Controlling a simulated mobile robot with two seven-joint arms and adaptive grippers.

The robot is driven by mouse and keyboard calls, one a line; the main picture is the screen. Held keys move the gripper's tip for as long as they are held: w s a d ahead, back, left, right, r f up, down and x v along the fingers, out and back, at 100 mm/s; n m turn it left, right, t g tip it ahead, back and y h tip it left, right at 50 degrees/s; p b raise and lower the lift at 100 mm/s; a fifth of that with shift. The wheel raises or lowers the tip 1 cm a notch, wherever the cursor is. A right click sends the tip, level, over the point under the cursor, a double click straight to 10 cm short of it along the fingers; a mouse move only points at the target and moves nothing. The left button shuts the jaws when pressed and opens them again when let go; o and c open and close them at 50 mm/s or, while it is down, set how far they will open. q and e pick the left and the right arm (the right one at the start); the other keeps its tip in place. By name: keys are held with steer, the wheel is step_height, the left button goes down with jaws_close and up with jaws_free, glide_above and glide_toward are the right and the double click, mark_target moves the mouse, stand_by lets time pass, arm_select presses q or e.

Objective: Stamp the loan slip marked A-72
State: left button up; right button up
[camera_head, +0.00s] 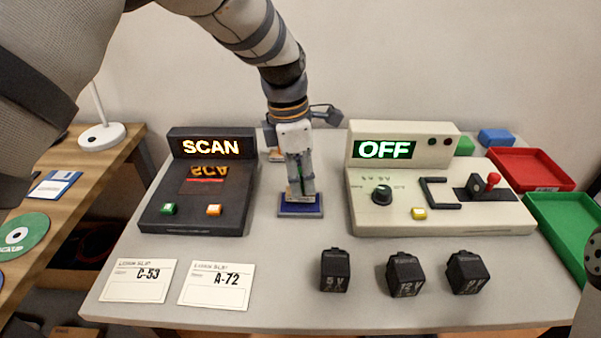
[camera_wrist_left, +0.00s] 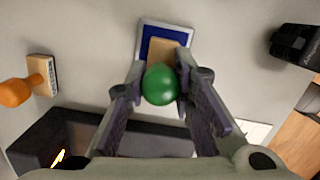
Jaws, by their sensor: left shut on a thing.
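The loan slip A-72 (camera_head: 217,286) lies flat at the front left of the table, right of slip C-53 (camera_head: 139,281). My left gripper (camera_head: 301,186) is shut on a stamp with a round green knob (camera_wrist_left: 161,85) and a wooden block. The stamp is upright over the blue ink pad (camera_head: 300,211), which also shows in the left wrist view (camera_wrist_left: 148,33). I cannot tell whether its base touches the pad. The stamp's printing face is hidden. Another stamp, with an orange knob (camera_wrist_left: 15,92), lies beyond the pad.
A dark scanner (camera_head: 197,189) reading SCAN stands left of the pad, and a cream console (camera_head: 437,203) reading OFF stands right. Several black blocks (camera_head: 335,270) line the front right. Red (camera_head: 530,168) and green (camera_head: 570,225) trays sit at the far right. Table between slips and blocks is clear.

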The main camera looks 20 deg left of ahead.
arm_select(q)
steer(key=shift+f, duration=0.5)
stand_by(0.8)
steer(key=shift+f, duration=0.1)
stand_by(1.0)
step_height(320, 180, up, 6)
steer(key=shift+p, duration=0.7)
steer(key=shift+r, duration=0.6)
arm_select(e)
steer(key=shift+w+r+t, duration=0.4)
steer(key=shift+w+r, duration=0.55)
